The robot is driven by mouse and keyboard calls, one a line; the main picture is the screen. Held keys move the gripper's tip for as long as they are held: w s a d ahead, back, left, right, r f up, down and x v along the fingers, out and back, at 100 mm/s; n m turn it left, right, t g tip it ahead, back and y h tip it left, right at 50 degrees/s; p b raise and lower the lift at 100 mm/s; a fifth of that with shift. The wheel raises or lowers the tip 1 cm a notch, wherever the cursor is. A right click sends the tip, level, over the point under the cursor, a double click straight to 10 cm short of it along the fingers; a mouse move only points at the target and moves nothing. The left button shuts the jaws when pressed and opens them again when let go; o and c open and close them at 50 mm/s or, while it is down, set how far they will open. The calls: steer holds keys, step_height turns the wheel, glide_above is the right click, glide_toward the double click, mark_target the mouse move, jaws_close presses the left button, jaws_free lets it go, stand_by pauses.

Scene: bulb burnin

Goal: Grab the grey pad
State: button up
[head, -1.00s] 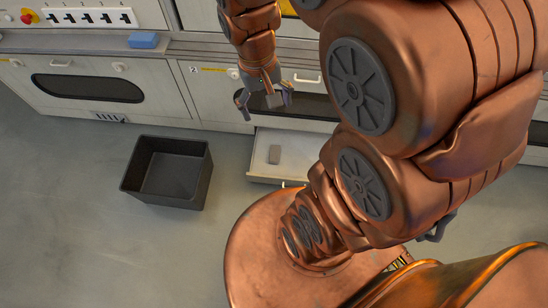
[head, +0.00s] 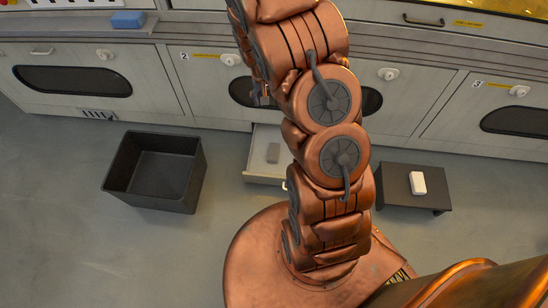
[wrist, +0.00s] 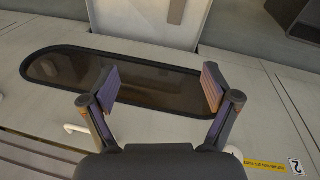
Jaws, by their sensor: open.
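The grey pad (head: 272,153) lies in the open drawer (head: 262,178), low in front of the cabinets. In the wrist view the pad (wrist: 177,11) shows at the top edge, partly cut off, inside the pale drawer (wrist: 140,30). My gripper (wrist: 160,88) is open and empty, its two fingers spread in front of the dark oval cabinet window. The pad lies beyond the fingertips, apart from them. In the head view my arm mostly hides the gripper.
A black open bin (head: 118,172) stands on the floor left of the drawer. A low dark table (head: 395,188) with a white block (head: 418,183) stands to the right. A blue block (head: 128,19) lies on the counter. Floor between bin and drawer is clear.

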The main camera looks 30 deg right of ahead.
steer(key=w+d+f+m+b, duration=0.1)
steer(key=w+d+f+b, duration=0.15)
steer(key=f, duration=0.75)
steer(key=w+d+f+b, duration=0.1)
steer(key=f+b, duration=0.3)
steer(key=f, duration=0.6)
steer(key=m+t+b, duration=0.1)
steer(key=t+b, duration=0.1)
steer(key=b, duration=0.3)
glide_above(274, 151)
steer(key=a, duration=0.1)
steer(key=shift+y, duration=0.4)
steer(key=f, duration=1.9)
steer(key=shift+s+a+f, duration=0.1)
steer(key=shift+s+a, duration=0.1)
steer(key=shift+s, duration=0.1)
steer(key=f+b, duration=0.1)
steer(key=f, duration=0.1)
steer(key=f+b, duration=0.1)
steer(key=f, duration=0.1)
steer(key=d+f+b, duration=0.1)
steer(key=f+b, duration=0.1)
steer(key=f, duration=0.1)
steer(key=shift+w+d+f, duration=0.1)
steer(key=shift+w, duration=0.2)
steer(key=shift+c, duration=0.2)
steer(key=c, duration=1.2)
